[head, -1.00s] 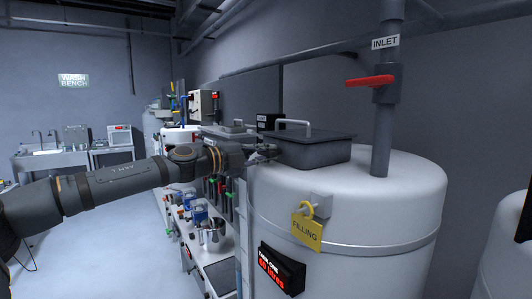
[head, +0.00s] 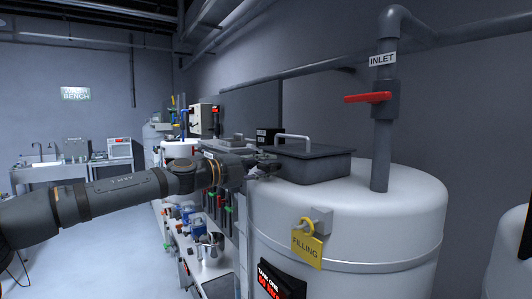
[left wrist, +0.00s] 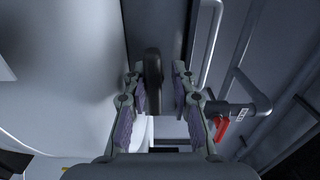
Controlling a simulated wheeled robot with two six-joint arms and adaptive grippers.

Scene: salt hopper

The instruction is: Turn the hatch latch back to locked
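The hatch (head: 312,166) is a dark square lid with a light handle, sitting closed on top of the white tank (head: 400,215). My left gripper (head: 268,166) is at the hatch's left edge. In the left wrist view my left gripper (left wrist: 157,75) has its fingers apart. A dark, rounded bar that looks like the latch (left wrist: 152,82) stands between them, nearer the left finger. I cannot tell whether that finger touches it. The hatch's dark underside or edge (left wrist: 155,22) lies beyond. In the head view the latch is hidden behind the gripper. My right gripper is not in view.
A yellow FILLING tag (head: 307,246) hangs at the tank's front, above a red-lit display (head: 283,285). A bench with a metal jug (head: 210,246) stands left of the tank.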

